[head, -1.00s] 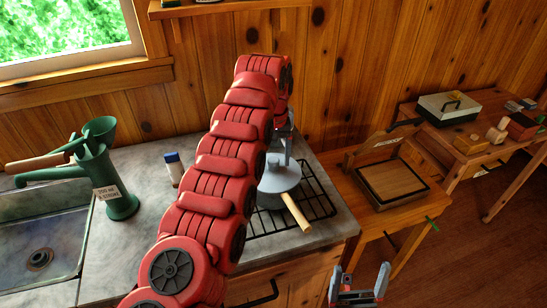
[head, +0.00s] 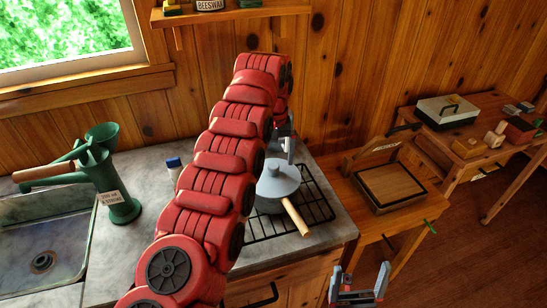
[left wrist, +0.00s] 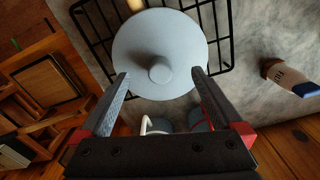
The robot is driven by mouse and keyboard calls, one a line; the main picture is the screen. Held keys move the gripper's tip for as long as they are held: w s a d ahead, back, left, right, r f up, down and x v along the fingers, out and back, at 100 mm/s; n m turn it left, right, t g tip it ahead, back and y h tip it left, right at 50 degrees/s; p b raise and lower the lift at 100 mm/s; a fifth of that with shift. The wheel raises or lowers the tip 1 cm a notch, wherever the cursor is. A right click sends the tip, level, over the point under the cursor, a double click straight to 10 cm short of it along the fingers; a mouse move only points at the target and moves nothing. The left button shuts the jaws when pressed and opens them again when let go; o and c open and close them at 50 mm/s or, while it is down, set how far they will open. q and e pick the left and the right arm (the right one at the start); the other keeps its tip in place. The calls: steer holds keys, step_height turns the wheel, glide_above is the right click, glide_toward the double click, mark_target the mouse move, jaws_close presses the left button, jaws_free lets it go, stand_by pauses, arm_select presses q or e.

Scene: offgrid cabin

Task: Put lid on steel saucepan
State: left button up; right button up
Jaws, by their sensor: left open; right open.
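The steel saucepan (head: 270,205) stands on a black wire grate with its wooden handle (head: 296,217) toward the front right. The grey round lid (head: 280,184) lies on top of the saucepan and looks level. Its knob shows in the left wrist view (left wrist: 160,70). My left gripper (head: 289,150) is open and empty, just behind and above the lid, partly hidden by my red arm. In the left wrist view its fingers (left wrist: 160,76) are spread on either side of the knob, apart from it. My right gripper (head: 358,283) is open and empty in front of the counter.
The black grate (head: 318,208) sits on the grey counter (head: 135,240). A green hand pump (head: 115,195) stands by the sink at left. A small white bottle with a blue cap (head: 174,168) stands near the wall. A wooden side table with a framed board (head: 390,185) is at right.

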mark_target(273, 166)
arm_select(q)
steer(key=shift+r+p, duration=2.05)
steer(key=shift+r, duration=0.35)
